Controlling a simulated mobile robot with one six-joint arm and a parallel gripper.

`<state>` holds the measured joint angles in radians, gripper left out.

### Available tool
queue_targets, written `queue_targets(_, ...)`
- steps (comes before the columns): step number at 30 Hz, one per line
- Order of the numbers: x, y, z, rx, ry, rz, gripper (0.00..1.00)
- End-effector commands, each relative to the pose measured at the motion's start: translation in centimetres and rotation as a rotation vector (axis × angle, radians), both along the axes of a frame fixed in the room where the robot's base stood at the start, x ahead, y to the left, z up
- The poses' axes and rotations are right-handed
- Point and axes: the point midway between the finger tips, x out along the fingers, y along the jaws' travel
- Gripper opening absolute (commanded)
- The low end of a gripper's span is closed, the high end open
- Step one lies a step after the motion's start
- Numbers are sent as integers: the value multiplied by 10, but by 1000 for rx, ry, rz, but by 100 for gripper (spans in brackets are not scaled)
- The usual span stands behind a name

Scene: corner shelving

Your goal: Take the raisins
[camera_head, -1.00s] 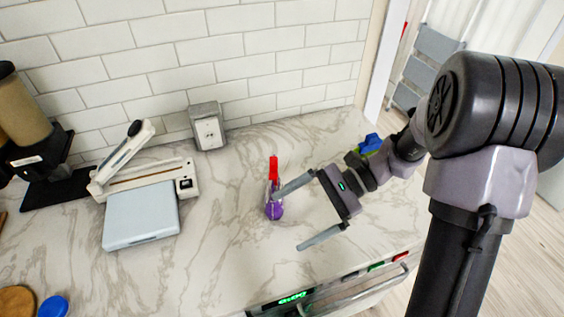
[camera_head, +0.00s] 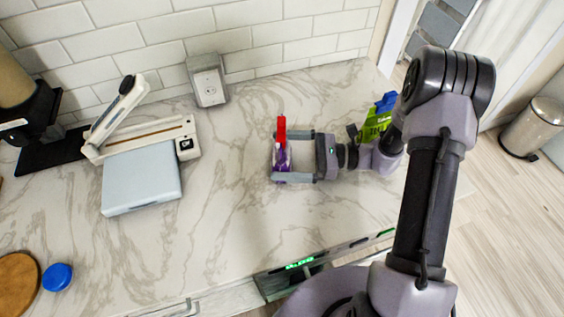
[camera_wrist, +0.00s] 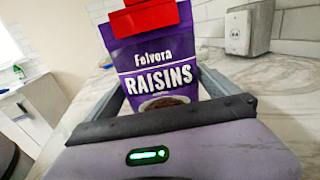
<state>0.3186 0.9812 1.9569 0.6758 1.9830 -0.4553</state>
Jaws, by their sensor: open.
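The raisins (camera_head: 282,158) are a purple pouch with a red top, standing upright on the marble counter. In the wrist view the raisins (camera_wrist: 155,65) face me with the label "Felvora RAISINS", and their lower part is hidden behind my gripper's body. My gripper (camera_head: 279,157) is open and level, with one finger on each side of the pouch. In the wrist view the fingers of my gripper (camera_wrist: 158,85) run along the left and right of the pouch. I cannot tell whether either finger touches it.
A green pouch with a blue top (camera_head: 377,122) stands behind my wrist. The counter (camera_head: 225,210) between trimmer and raisins is clear. A trash can (camera_head: 530,128) stands right.

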Motion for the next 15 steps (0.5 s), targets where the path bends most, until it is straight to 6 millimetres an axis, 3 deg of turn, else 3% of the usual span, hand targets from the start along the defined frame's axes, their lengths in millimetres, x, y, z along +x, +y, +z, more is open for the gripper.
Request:
queue_targets(2, 0, 16, -13, 0, 1, 4, 100)
queue_targets(6, 2, 34, -9, 0, -1, 2, 100)
queue_targets(12, 2, 35, -7, -1, 0, 1, 100)
queue_targets(15, 2, 35, -7, -1, 0, 1, 82)
